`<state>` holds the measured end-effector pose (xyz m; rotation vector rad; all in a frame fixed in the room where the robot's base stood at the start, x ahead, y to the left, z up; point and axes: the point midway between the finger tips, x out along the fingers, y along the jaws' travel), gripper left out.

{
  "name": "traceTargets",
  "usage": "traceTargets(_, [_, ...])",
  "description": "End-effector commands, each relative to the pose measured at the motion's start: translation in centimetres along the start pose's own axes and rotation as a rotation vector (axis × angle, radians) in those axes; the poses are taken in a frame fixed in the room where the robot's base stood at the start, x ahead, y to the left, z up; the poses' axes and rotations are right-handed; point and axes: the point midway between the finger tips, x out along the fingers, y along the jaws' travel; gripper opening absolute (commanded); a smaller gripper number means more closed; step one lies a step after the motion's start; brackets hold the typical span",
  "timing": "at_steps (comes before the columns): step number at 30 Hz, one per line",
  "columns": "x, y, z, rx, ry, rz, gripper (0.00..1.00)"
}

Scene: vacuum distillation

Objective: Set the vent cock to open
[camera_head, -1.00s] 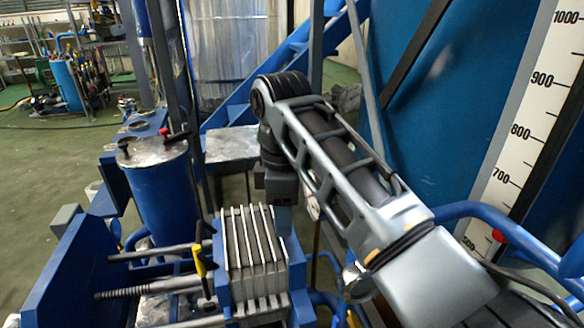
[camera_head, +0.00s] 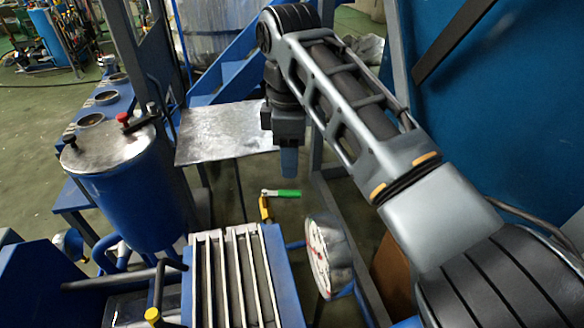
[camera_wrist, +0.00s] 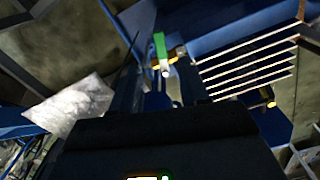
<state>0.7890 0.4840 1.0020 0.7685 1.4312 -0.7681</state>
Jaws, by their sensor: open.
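My gripper (camera_head: 289,162) hangs pointing down, above the lever in the head view. In the wrist view my gripper (camera_wrist: 160,88) is open, its dark fingers apart with nothing held. Whether the fingers flank the lever or stay short of it cannot be told.
The plate stack (camera_head: 235,275) stands in front of the lever. A round gauge (camera_head: 325,258) is to its right. A blue vessel (camera_head: 125,190) with red and black lid knobs stands left. A metal shelf (camera_head: 225,133) lies behind my gripper.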

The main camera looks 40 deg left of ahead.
Motion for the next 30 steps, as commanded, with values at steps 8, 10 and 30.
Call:
traceTargets(8, [3.4,-0.1,0.0,0.001,-0.001,-0.005,0.45])
traceTargets(10, [4.5,-0.1,0.0,0.001,-0.002,-0.004,0.45])
traceTargets(30, [7.7,-0.1,0.0,0.0,-0.001,-0.001,0.38])
